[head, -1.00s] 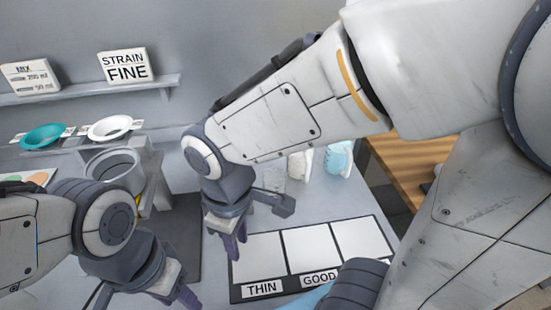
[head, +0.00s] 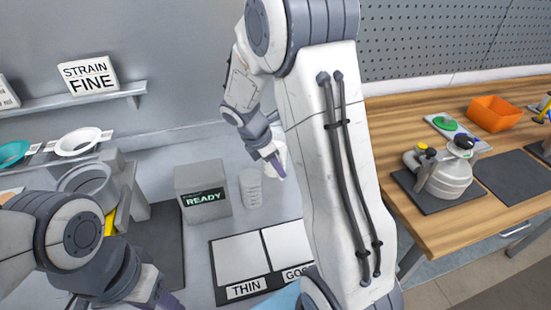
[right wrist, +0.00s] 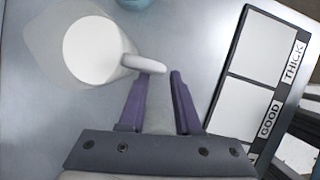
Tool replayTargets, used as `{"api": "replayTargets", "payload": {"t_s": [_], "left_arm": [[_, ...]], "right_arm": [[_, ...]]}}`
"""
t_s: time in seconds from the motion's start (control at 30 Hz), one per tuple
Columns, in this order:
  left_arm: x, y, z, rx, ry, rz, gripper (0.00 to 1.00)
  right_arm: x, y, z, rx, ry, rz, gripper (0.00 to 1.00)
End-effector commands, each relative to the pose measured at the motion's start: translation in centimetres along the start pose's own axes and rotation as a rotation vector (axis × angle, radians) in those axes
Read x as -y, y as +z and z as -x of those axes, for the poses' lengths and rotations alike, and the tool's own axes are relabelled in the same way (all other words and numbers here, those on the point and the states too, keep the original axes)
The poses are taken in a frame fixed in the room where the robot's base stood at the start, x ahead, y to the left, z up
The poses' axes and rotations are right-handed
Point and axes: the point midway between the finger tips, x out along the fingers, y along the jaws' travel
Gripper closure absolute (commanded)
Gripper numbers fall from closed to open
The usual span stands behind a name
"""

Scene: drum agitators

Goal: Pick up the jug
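The white jug (right wrist: 95,50) is in the right wrist view at upper left, seen from above, with its handle (right wrist: 146,64) pointing right. In the head view the jug (head: 280,150) is mostly hidden behind my right gripper and arm. My right gripper (right wrist: 160,82) is open, its purple fingers on either side of the handle's end; whether they touch it I cannot tell. In the head view my right gripper (head: 275,165) is at the jug. My left gripper (head: 160,298) is at the bottom edge, partly cut off, so its opening does not show.
A grey READY box (head: 202,192) and a clear ribbed cup (head: 250,188) stand left of the jug. A panel marked THIN and GOOD (head: 258,275) lies in front. A cyan item (right wrist: 133,3) is near the jug. A wooden bench (head: 420,215) holds a metal tank (head: 446,175).

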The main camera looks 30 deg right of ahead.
Motion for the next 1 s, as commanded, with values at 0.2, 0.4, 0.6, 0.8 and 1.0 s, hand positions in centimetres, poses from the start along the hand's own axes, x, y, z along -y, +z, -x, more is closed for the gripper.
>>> {"api": "replayTargets", "payload": {"t_s": [0.2,0.4,0.6,0.8,1.0], "left_arm": [[0.0,0.0,0.2,0.0,0.0,0.0,0.5],[0.0,0.0,0.2,0.0,0.0,0.0,0.5],[0.0,0.0,0.2,0.0,0.0,0.0,0.5],[0.0,0.0,0.2,0.0,0.0,0.0,0.5],[0.0,0.0,0.2,0.0,0.0,0.0,0.5]], "right_arm": [[0.0,0.1,-3.4,0.0,-0.004,0.001,0.68],[-0.1,0.1,-4.5,-0.001,-0.001,0.001,0.68],[-0.1,0.1,-4.4,-0.001,0.0,0.0,0.83],[-0.1,0.1,-4.4,-0.001,0.0,0.0,1.0],[-0.1,0.1,-4.4,-0.001,0.0,0.0,1.0]]}}
